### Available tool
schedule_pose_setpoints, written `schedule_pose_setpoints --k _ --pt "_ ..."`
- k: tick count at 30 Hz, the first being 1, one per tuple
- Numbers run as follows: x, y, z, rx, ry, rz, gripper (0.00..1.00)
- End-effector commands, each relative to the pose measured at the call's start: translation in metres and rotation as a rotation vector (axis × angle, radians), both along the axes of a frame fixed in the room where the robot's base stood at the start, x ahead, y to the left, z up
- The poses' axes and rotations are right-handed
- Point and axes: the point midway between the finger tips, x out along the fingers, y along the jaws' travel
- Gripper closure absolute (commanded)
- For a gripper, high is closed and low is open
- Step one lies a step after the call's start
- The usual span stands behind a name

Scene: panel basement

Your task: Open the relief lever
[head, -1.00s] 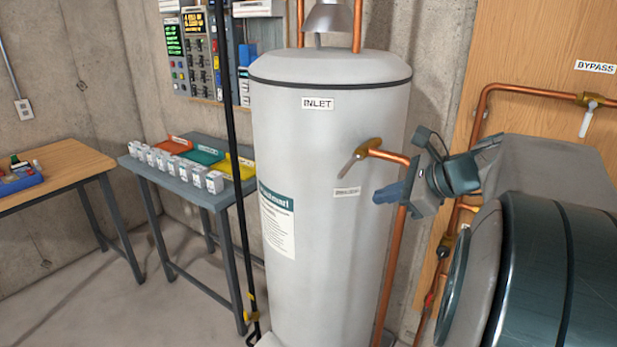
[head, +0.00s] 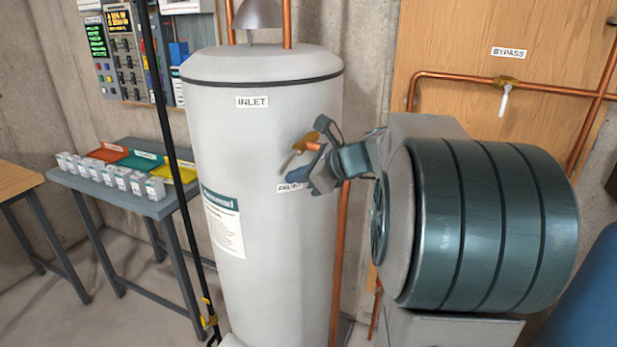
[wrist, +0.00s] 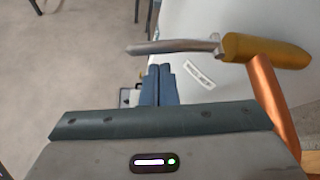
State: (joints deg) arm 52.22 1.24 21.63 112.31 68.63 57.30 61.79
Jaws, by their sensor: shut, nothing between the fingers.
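The relief valve has a brass body (head: 304,141) on the right side of the white tank (head: 235,130), above a small label. Its thin lever (head: 288,163) points down and left in the head view. The wrist view shows the lever (wrist: 172,47) as a metal bar reaching left from the brass body (wrist: 265,50). My gripper (head: 304,170) is just in front of the valve, partly covering it and its label. In the wrist view, my gripper's blue fingers (wrist: 158,72) are together with nothing between them. Their tips appear just below the lever; I see no clear contact.
A copper pipe (wrist: 273,100) runs from the valve, close to my gripper's right side in the wrist view. A bypass valve (head: 505,88) is on the wooden panel at right. A table (head: 130,199) with trays and small boxes stands left of the tank, behind a black pole (head: 165,120).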

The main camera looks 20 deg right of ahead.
Motion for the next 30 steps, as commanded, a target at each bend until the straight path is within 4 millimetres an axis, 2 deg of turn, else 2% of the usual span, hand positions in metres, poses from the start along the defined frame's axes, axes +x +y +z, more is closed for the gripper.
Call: schedule_pose_setpoints --k 4,17,30 --pt "-0.001 0.003 0.010 -0.002 0.000 -0.001 1.00" --pt "-0.001 0.004 0.013 0.004 0.003 0.001 1.00" --pt "-0.001 0.008 0.033 0.118 0.108 0.002 1.00"
